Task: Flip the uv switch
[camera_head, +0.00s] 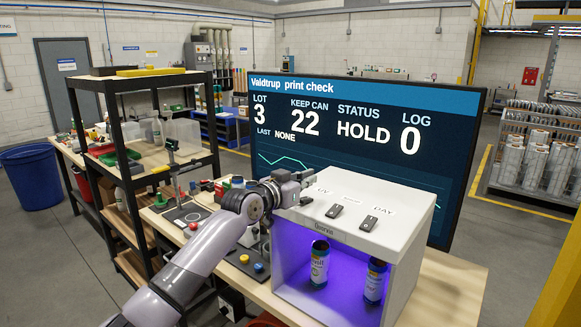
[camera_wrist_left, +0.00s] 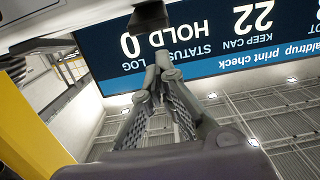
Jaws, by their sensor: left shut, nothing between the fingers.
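A white box (camera_head: 400,196) on the bench has a row of dark switches on top and violet light inside. The UV label (camera_head: 322,190) is at the left end of the row. The UV switch (camera_head: 306,201) is partly hidden beside my left gripper (camera_head: 306,180). A middle switch (camera_head: 334,211) and the DAY switch (camera_head: 369,223) are further right. In the left wrist view, my left gripper (camera_wrist_left: 163,62) is shut and empty. Its tips are close to a dark block (camera_wrist_left: 149,17) that looks like a switch; I cannot tell whether they touch. My right gripper is not in view.
Two cans (camera_head: 319,264) (camera_head: 375,281) stand inside the lit box. A large screen (camera_head: 365,140) behind it reads HOLD. Coloured buttons (camera_head: 252,264) and a small stand (camera_head: 174,180) are on the bench to the left, beside a black shelf rack (camera_head: 130,150).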

